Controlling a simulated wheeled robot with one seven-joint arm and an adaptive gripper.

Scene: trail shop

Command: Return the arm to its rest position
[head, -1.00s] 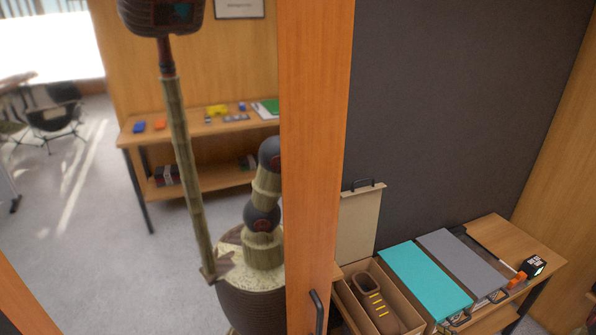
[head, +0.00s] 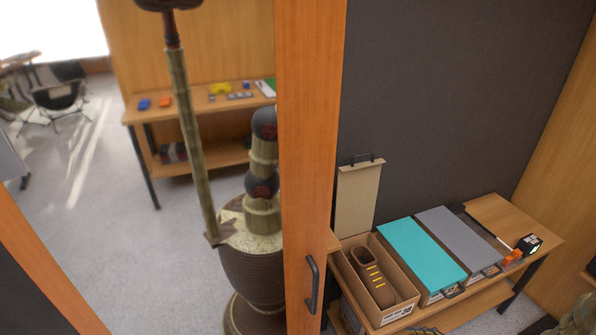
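My gripper is not recognisable in the head view. A segmented arm (head: 263,165) with dark round joints rises from a drum-shaped base (head: 250,275) beside a thin column, inside a wooden frame on the left. It looks like my own body in a mirror, but I cannot be sure. The arm stands upright, and its end is partly hidden by the wooden frame. A blurred mottled shape (head: 580,316) at the lower right edge is cut off, and I cannot tell what it is.
A wooden upright (head: 309,150) with a dark handle (head: 313,284) stands mid-view. Right of it, a bench (head: 483,298) carries an open box (head: 402,284) with a brown shoe (head: 371,279), a teal-lidded box (head: 421,254) and a grey-lidded box (head: 458,239). Left, another table (head: 128,117) holds small items.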

